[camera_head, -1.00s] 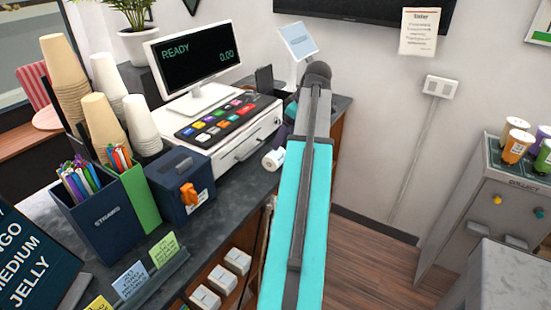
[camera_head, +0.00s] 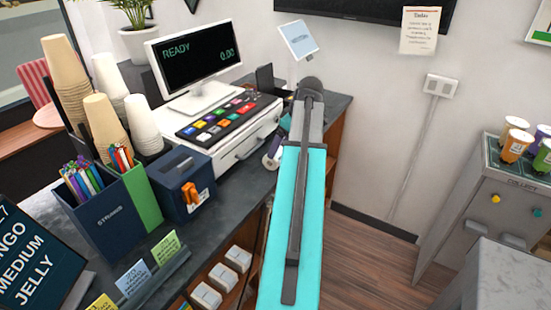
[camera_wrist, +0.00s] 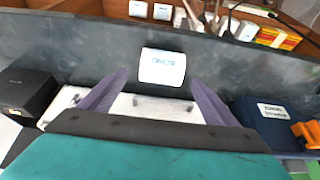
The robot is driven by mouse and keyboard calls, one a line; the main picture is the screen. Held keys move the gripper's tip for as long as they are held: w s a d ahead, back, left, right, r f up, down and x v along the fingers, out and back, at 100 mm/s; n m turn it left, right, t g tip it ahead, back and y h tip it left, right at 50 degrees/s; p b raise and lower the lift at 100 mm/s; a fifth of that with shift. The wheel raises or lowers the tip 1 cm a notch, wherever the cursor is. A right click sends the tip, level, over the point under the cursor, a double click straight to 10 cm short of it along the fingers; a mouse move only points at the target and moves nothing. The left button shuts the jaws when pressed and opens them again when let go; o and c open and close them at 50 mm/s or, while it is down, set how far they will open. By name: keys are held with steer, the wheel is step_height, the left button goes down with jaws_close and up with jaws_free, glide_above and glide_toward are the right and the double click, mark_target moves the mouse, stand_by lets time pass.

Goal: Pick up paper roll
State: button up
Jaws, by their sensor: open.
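The paper roll (camera_wrist: 162,66) is a small white roll with blue print on its face. In the wrist view it lies on the dark counter, between and slightly beyond my gripper's purple fingertips. My gripper (camera_wrist: 158,79) is open, with one finger on each side of the roll; I cannot tell whether either touches it. In the head view the roll (camera_head: 267,161) shows only as a small white patch beside the register, mostly hidden by my gripper and arm.
The white register (camera_head: 250,146) with coloured keys stands just left of the roll. A dark blue box with an orange part (camera_head: 187,188) is nearer on the counter (camera_head: 225,205). A dark box (camera_wrist: 22,92) stands left in the wrist view. Open shelves hold white boxes (camera_head: 222,278) below.

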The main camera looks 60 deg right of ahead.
steer(key=shift+w+a+f+p, duration=0.15)
steer(key=shift+w+f+p, duration=0.75)
steer(key=shift+f, duration=0.15)
steer(key=shift+p+x, duration=0.3)
steer(key=shift+x, duration=0.95)
steer(key=shift+s, duration=0.1)
steer(key=c, duration=1.3)
steer(key=shift+r, duration=0.2)
steer(key=shift+c, duration=0.3)
steer(key=shift+r+b, duration=1)
steer(key=shift+r, duration=0.55)
steer(key=s+a+r+b, duration=0.1)
steer(key=s+a+b, duration=0.3)
steer(key=s+a, duration=0.6)
steer(key=shift+s+a+r, duration=0.25)
steer(key=shift+a, duration=0.8)
